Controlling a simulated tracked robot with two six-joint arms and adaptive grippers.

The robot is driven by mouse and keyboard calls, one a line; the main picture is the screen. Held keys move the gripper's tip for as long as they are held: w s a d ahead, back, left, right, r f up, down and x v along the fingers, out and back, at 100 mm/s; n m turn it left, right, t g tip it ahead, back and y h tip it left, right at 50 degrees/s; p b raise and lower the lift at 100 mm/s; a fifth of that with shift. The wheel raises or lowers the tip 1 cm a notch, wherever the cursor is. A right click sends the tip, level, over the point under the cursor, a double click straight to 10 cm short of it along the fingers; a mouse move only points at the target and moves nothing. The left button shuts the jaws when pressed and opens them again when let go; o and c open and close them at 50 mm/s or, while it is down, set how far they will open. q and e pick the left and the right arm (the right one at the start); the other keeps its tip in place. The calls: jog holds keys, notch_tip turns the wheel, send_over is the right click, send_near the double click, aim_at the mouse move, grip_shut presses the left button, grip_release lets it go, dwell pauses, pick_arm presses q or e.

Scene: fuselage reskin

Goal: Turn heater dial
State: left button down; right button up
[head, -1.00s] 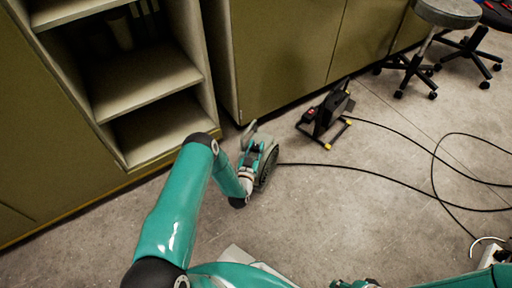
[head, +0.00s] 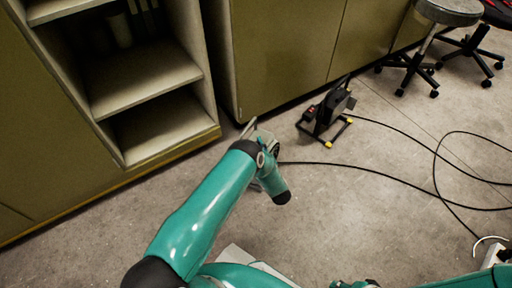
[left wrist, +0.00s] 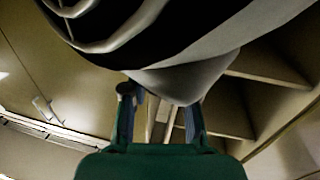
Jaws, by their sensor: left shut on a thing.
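A round device with pale curved ribs over a dark face (left wrist: 170,25), apparently the heater, fills the top of the left wrist view. In the head view it stands on the floor by the cabinets, mostly hidden behind my left arm; only a grey part (head: 264,135) shows. My left gripper (left wrist: 160,98) has its two fingers on either side of a pale grey tapered part below the ribs and is shut on it. I cannot make out the dial or its setting. The gripper's fingers are hidden in the head view. My right gripper is not in view.
Olive cabinets (head: 285,50) with open shelves (head: 150,75) stand close behind. A black device with yellow-tipped feet (head: 328,110) stands right of my left arm. Black cables (head: 390,172) run across the floor at right. A stool (head: 445,12) is at the upper right.

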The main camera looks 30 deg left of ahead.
pick_arm(q)
jog(key=shift+f+n+g+y+b, duration=0.1)
jog(key=shift+n+g+y+b, duration=0.45)
jog(key=shift+g, duration=0.35)
jog(key=c, duration=1.1)
grip_release()
jog(key=shift+c, duration=0.2)
jog(key=v, duration=1.2)
